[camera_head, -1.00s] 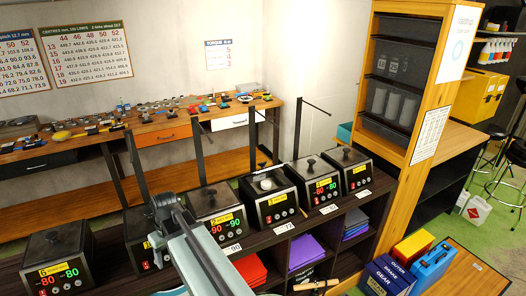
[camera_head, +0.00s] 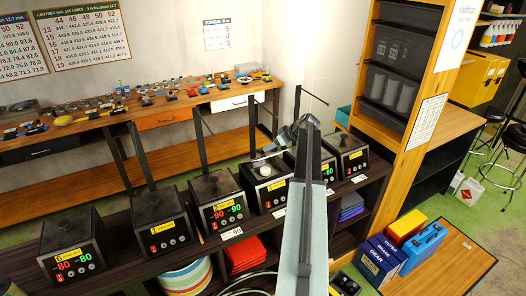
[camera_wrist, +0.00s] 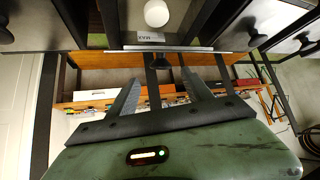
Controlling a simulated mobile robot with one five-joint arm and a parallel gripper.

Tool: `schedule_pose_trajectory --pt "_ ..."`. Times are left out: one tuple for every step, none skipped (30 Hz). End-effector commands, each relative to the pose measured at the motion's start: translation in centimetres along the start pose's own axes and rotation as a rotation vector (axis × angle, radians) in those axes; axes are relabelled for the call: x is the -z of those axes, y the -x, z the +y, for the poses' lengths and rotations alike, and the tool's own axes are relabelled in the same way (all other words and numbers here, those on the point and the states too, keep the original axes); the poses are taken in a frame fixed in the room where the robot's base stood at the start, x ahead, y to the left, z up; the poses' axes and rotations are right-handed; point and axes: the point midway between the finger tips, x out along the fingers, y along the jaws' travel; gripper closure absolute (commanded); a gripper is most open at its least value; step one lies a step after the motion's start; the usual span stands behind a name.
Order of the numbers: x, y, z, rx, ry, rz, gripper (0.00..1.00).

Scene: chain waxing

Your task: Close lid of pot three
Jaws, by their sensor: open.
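The pot I take as pot three (camera_head: 264,187) is a black box with a yellow label, in the middle of the row in the head view. Its top is open and shows a pale round surface, which also shows in the wrist view as a white disc (camera_wrist: 157,13). Its lid (camera_wrist: 150,48) appears raised at the back edge, seen nearly edge-on, with a dark knob (camera_wrist: 185,60) on its far side. My gripper (camera_wrist: 162,78) is open and empty, its fingers spread below the lid edge in the wrist view. In the head view my arm hides part of the neighbouring pot.
Closed pots (camera_head: 221,205) stand on both sides on the dark shelf. Thin dark posts (camera_head: 202,140) rise behind them. A long wooden workbench (camera_head: 160,115) with tools runs along the back wall. A wooden rack (camera_head: 440,75) stands to the right.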

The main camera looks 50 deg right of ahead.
Motion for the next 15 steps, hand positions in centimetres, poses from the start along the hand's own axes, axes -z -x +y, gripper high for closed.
schedule_pose_trajectory --pt "-0.2 -0.8 0.0 0.001 0.001 0.0 0.41" --pt "-0.3 -1.2 0.0 0.001 0.001 -0.001 0.41" --pt "-0.4 -1.9 0.0 0.001 0.001 -0.001 0.41" --pt "-0.4 -2.4 0.0 0.001 0.001 -0.001 0.41" --pt "-0.4 -3.0 0.0 0.002 0.001 -0.001 0.41" --pt "-0.5 -3.9 0.0 0.002 0.001 -0.001 0.41" --pt "-0.5 -4.5 0.0 0.002 0.001 -0.001 0.41" --pt "-0.5 -5.1 0.0 0.002 0.001 -0.001 0.41" --pt "-0.5 -5.9 0.0 0.001 0.001 -0.001 0.41" --pt "-0.5 -6.4 0.0 0.001 0.001 -0.001 0.41" --pt "-0.4 -6.8 0.0 0.001 0.001 -0.002 0.41" --pt "-0.4 -7.2 0.0 0.001 0.001 -0.002 0.41" --pt "-0.3 -7.4 -0.1 0.001 0.001 -0.002 0.41" --pt "-0.2 -7.6 -0.1 0.002 0.001 -0.002 0.41" --pt "-0.1 -7.6 -0.1 0.002 0.001 -0.002 0.41"
